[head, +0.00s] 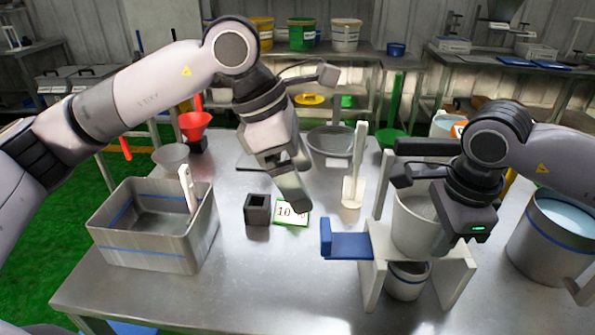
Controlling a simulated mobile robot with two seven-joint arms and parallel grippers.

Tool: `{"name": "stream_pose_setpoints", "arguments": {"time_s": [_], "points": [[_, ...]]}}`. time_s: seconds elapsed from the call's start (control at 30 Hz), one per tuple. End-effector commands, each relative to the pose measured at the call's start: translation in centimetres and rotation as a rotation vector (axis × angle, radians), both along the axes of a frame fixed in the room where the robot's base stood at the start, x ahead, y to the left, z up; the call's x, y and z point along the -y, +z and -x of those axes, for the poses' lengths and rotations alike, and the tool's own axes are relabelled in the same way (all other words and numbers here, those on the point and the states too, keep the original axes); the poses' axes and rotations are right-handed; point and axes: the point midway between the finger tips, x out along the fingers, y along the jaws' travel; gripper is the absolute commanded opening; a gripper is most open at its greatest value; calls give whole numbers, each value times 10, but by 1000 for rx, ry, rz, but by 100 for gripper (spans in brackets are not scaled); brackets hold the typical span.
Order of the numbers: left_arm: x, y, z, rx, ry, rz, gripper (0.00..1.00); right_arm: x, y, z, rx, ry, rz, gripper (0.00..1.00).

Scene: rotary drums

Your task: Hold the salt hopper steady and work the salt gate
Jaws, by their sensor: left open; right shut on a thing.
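The salt hopper (412,228) is a pale tub with greyish contents, upright in a white stand (455,272) at the right of the table. The salt gate (345,245) is a blue slide with an upright end, sticking out of the stand's left side. A small pail with a blue band (407,283) stands under the hopper. My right gripper (440,212) is at the hopper's right side, shut on its wall; its fingertips are mostly hidden. My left gripper (290,188) is open and empty above the table, left of the gate and apart from it.
A grey bin (150,255) with a white-handled tool stands at left. A dark square cup (257,209) and a number card (291,212) lie below my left gripper. A white upright tool (354,180) stands behind the gate. A large pail (550,240) is at far right. The front-middle table is clear.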

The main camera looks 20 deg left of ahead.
Motion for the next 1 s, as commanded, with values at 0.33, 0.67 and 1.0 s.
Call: {"name": "stream_pose_setpoints", "arguments": {"time_s": [0.33, 0.67, 1.0], "points": [[0, -1, 0, -2, 2, 1, 67, 1, -7, 2, -11, -1, 8, 0], [-20, -7, -8, -224, 339, 67, 0, 1, -7, 2, -11, -1, 8, 0], [-57, -17, -15, -672, 963, 139, 0, 1, -7, 2, -11, -1, 8, 0]]}}
